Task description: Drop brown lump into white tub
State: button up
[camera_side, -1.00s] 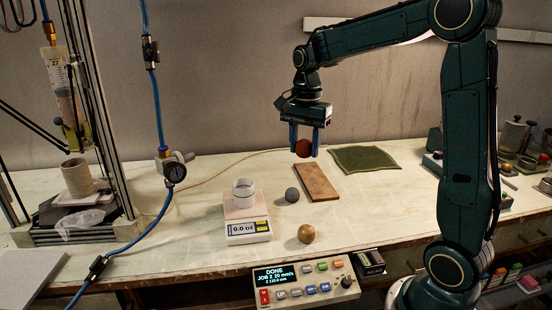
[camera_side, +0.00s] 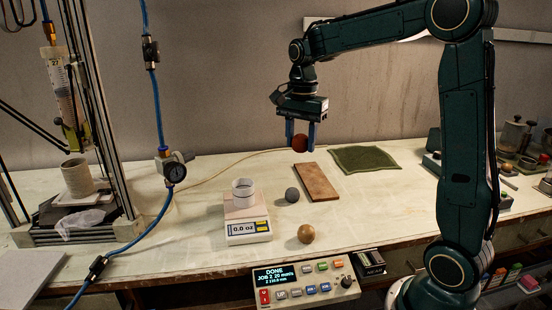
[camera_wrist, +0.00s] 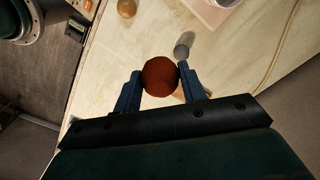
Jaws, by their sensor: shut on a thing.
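My gripper (camera_side: 301,140) is shut on a reddish-brown lump (camera_side: 300,143), held in the air above the table near the wooden board. In the wrist view the lump (camera_wrist: 160,77) sits between my blue fingertips (camera_wrist: 160,76). The white tub (camera_side: 243,189), a small round open cup, stands on the scale (camera_side: 247,230), to the left of and lower in the picture than my gripper. The inside bottom of the tub is hard to see.
A brown board (camera_side: 317,182) and a green mat (camera_side: 363,159) lie on the table. A control box (camera_side: 305,280) is at the front edge. A blue hose with a gauge (camera_side: 173,171) and a frame with a syringe stand at the left. The table between them is mostly clear.

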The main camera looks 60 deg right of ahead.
jog(key=w+a, duration=0.5)
jog(key=w, duration=0.7)
jog(key=shift+w+a, duration=0.3)
jog(key=shift+a, duration=0.1)
jog(key=shift+f, duration=2.95)
jog(key=o, duration=1.1)
jog(key=shift+r, duration=0.1)
notch_tip(320, 180, up, 14)
jog(key=shift+f, duration=0.2)
